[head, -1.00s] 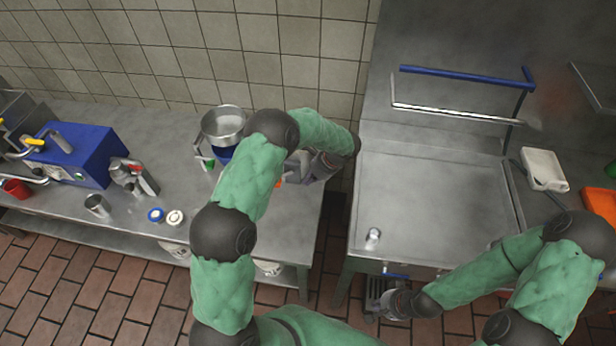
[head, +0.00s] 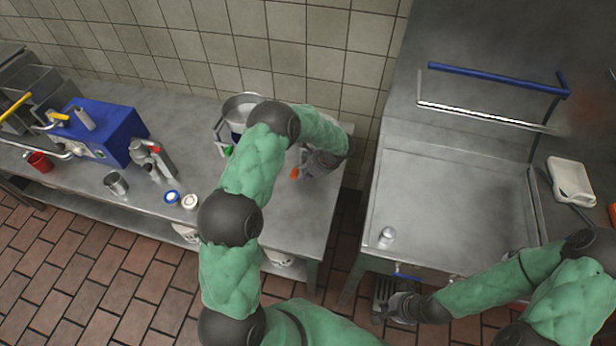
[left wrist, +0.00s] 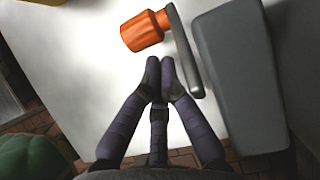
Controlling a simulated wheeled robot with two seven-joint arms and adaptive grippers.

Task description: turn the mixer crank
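In the left wrist view, an orange knob (left wrist: 145,32) sits on the end of a dark grey bar (left wrist: 184,50), beside a larger grey block (left wrist: 238,80). It looks like a crank handle. My left gripper (left wrist: 160,68) has its fingertips drawn together with nothing between them, just below the knob and left of the bar, apart from the knob in the picture. In the head view the orange knob (head: 294,173) shows just left of my left gripper (head: 318,163), which hides most of the grey device. My right gripper (head: 388,306) is low at the right; its fingers are unclear.
On the steel counter (head: 290,225) stand a metal bowl (head: 240,107), a blue machine (head: 105,132), a steel cup (head: 116,183), a red cup (head: 40,162) and two small round containers. A separate steel unit (head: 450,200) at right carries a small can (head: 387,237).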

